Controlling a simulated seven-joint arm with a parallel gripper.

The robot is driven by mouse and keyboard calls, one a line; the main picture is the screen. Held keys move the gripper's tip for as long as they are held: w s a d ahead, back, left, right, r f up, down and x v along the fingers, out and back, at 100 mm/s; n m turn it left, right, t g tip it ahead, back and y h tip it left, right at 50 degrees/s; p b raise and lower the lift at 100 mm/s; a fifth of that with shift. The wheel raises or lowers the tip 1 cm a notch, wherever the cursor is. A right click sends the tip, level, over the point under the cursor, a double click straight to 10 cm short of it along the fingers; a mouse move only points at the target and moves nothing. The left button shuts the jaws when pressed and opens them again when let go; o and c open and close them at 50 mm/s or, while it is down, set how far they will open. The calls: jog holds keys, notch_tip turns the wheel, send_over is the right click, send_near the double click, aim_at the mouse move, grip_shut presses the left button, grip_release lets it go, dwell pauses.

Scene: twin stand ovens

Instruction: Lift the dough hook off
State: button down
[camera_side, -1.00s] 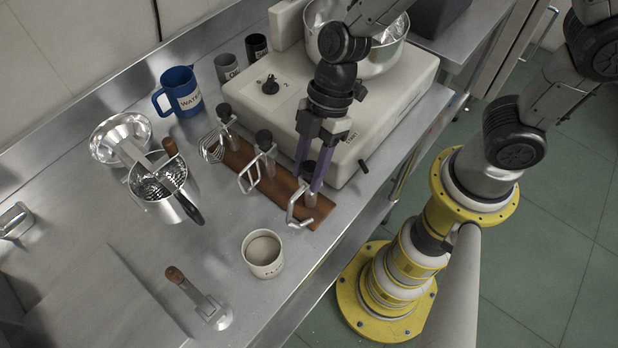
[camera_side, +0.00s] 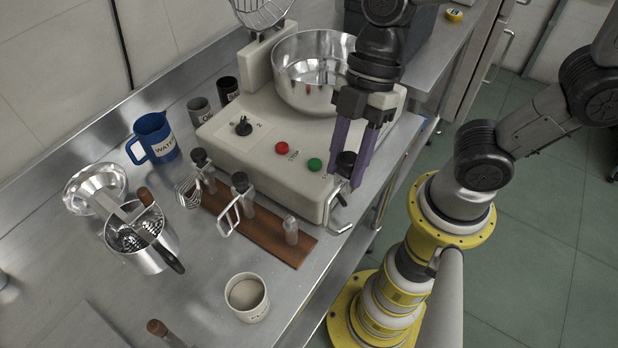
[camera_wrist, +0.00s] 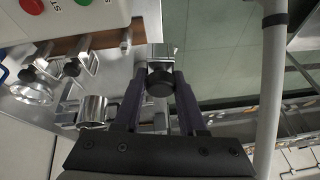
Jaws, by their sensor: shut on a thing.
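The dough hook (camera_side: 328,208), a bent metal hook with a black knob, hangs from my gripper (camera_side: 350,165). The purple fingers are shut on its upper end, around the knob. In the wrist view the dough hook's black knob (camera_wrist: 160,84) sits between the fingertips of my gripper (camera_wrist: 160,92); its lower part is mostly hidden. The wooden rack (camera_side: 262,236) lies on the steel counter, with a bare peg (camera_side: 291,231) at its right end. The hook is apart from that peg, to its upper right in the side view.
A flat beater (camera_side: 231,216) and a whisk (camera_side: 189,190) stay on the rack. The mixer (camera_side: 255,160) with its steel bowl (camera_side: 300,85) stands close behind the hook. A white cup (camera_side: 247,297) stands in front. A blue water jug (camera_side: 155,138) is at the left.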

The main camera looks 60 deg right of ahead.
jog(key=s+d+r, duration=0.3)
jog(key=r, duration=0.4)
jog(key=shift+s, duration=0.25)
dwell(0.5)
